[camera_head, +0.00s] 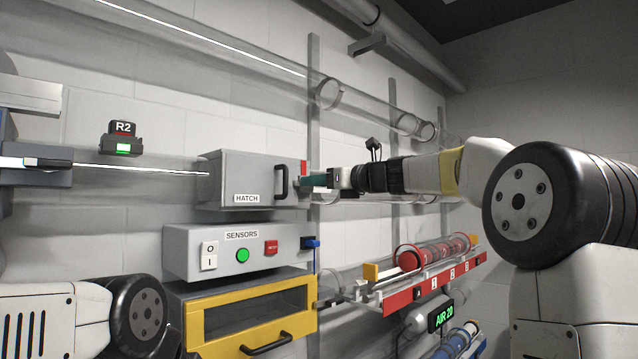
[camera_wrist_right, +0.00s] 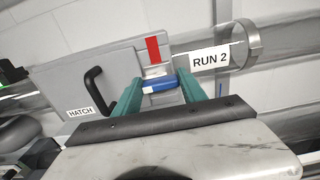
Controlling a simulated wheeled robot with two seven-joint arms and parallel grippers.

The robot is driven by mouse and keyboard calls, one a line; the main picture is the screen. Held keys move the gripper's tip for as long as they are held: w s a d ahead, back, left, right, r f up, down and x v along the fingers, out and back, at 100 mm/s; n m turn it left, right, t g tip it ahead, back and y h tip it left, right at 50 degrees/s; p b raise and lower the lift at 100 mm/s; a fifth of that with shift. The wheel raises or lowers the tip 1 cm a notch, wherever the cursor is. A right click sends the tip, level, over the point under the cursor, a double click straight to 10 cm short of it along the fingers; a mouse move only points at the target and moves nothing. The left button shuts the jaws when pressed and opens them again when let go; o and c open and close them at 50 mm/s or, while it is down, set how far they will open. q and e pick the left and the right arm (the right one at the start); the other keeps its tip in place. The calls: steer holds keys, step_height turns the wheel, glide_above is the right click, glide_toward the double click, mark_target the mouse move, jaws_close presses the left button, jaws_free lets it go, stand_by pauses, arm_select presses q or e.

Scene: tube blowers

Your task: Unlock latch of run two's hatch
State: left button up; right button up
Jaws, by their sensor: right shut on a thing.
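The run two hatch (camera_head: 228,172) is a grey box in the tube line with a black handle (camera_head: 281,183), and it looks closed. In the right wrist view the hatch (camera_wrist_right: 75,78) is at left, beside a "RUN 2" label (camera_wrist_right: 210,60). The latch (camera_wrist_right: 160,86) is a small blue lever on a grey mount, below a red mark (camera_wrist_right: 153,50). My right gripper (camera_head: 308,181) reaches the hatch's right side. In the wrist view its teal fingers (camera_wrist_right: 160,84) are shut on the blue latch, one on each side. The head view hides the latch behind the fingers. My left gripper is out of view.
Below the hatch is a sensors box (camera_head: 200,262) with a switch, a green button and a red button. Under it is a yellow-framed cabinet (camera_head: 205,326). A red numbered rack (camera_head: 400,300) with red carriers is at lower right. Clear tubes (camera_head: 390,115) run above.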

steer(key=shift+n, duration=0.3)
steer(key=shift+s+a+f+n, duration=0.1)
steer(key=shift+f+n, duration=0.05)
steer(key=shift+n, duration=4.15)
steer(key=shift+s+a+f+n, duration=0.1)
steer(key=shift+f+n, duration=0.05)
steer(key=shift+n, duration=4.15)
steer(key=o, duration=1.4)
steer(key=shift+c, duration=0.2)
steer(key=shift+d, duration=0.1)
steer(key=v, duration=0.7)
steer(key=shift+s+d, duration=0.25)
steer(key=shift+s, duration=0.05)
